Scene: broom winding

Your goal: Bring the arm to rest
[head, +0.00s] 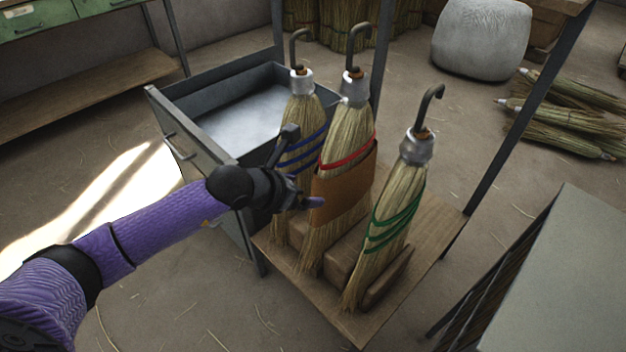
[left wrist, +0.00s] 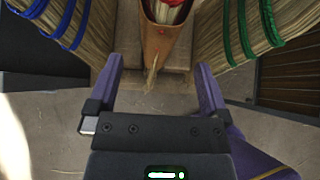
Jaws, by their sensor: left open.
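My left gripper (head: 302,197) is open in front of the middle broom (head: 347,130), by its brown wrap (head: 345,192). In the left wrist view its two purple fingers (left wrist: 157,75) are spread apart with nothing clamped between them. The brown wrap (left wrist: 165,40) shows ahead of the fingers, with straw hanging below it. The middle broom has a red band. A broom with blue bands (head: 303,110) stands to its left, partly hidden by my gripper. A broom with green bands (head: 393,210) stands to its right. My right gripper is not in view.
The brooms stand on a wooden board (head: 428,235) with wooden blocks. An open grey metal drawer (head: 200,150) is behind my left forearm. A grey cabinet (head: 570,280) stands at the right. Loose brooms (head: 570,115) lie on the floor at the back right.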

